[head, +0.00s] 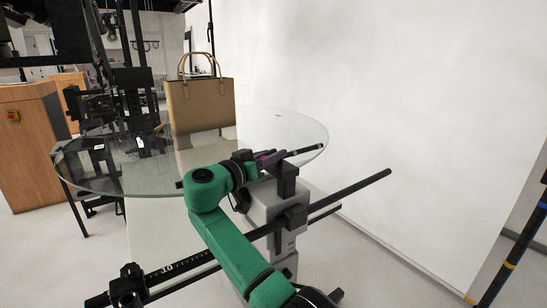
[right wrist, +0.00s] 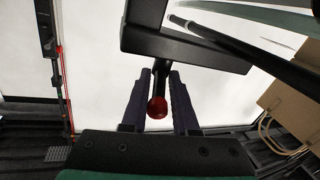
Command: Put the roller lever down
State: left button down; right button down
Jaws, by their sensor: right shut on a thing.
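My right gripper (head: 270,157), on a green arm, is at the grey slider unit (head: 270,205) at the front right edge of the glass turntable. In the right wrist view, its two dark fingers (right wrist: 160,78) are shut on the roller lever (right wrist: 158,107). The lever is a short black rod with a red knob at the end, lying between the fingers and reaching to a black block (right wrist: 185,48). In the head view the lever is hidden behind the fingers. My left gripper is not in view.
A brown paper bag (head: 200,104) stands on the round glass turntable (head: 277,125). A white wall lies to the right.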

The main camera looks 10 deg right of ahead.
dwell(0.3)
jog(key=c, duration=0.8)
grip_release()
jog(key=shift+d, duration=0.1)
jog(key=shift+c, duration=0.2)
jog(key=v, duration=1.4)
jog(key=shift+a, duration=0.25)
jog(key=shift+f, duration=0.1)
